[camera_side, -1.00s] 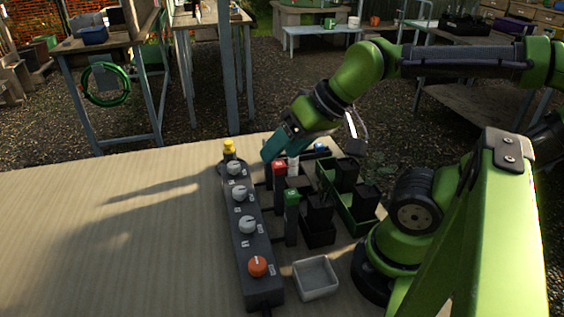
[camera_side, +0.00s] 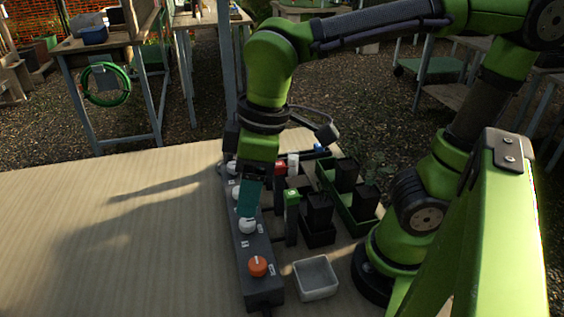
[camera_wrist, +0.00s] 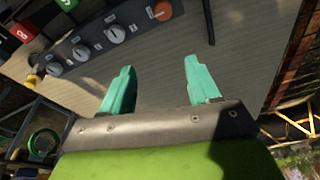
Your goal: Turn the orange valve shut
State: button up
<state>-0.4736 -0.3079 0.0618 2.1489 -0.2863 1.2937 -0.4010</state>
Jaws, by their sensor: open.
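The orange valve (camera_side: 257,266) is a round knob with a pale pointer mark, at the near end of the dark valve bar (camera_side: 265,293). It also shows at the top of the wrist view (camera_wrist: 160,11). My gripper (camera_side: 247,213) points down over the bar, near the white knob just beyond the orange valve, apart from the orange valve. In the wrist view its two teal fingers (camera_wrist: 157,84) are spread, with nothing between them but bare tabletop behind. My gripper and arm hide part of the far end of the bar in the side view.
Several white knobs, one nearest the orange valve (camera_side: 247,227), line the bar. A grey tray (camera_side: 316,275) sits near the orange valve. The table (camera_side: 90,240) left of the bar is clear.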

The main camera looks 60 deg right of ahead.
aim_at(258, 263)
jog(key=f+n, duration=0.1)
jog(key=f, duration=0.4)
jog(key=s+a+f+n+g+h, duration=0.1)
jog(key=f+n, duration=0.1)
jog(key=f, duration=0.3)
jog(key=f+n, duration=0.2)
jog(key=f, duration=0.3)
jog(key=shift+s+a+f+g+h, duration=0.2)
jog(key=shift+a+g+h, duration=0.1)
jog(key=shift+g, duration=0.1)
jog(key=shift+r, duration=0.1)
jog(key=c, duration=1)
jog(key=shift+c, duration=0.2)
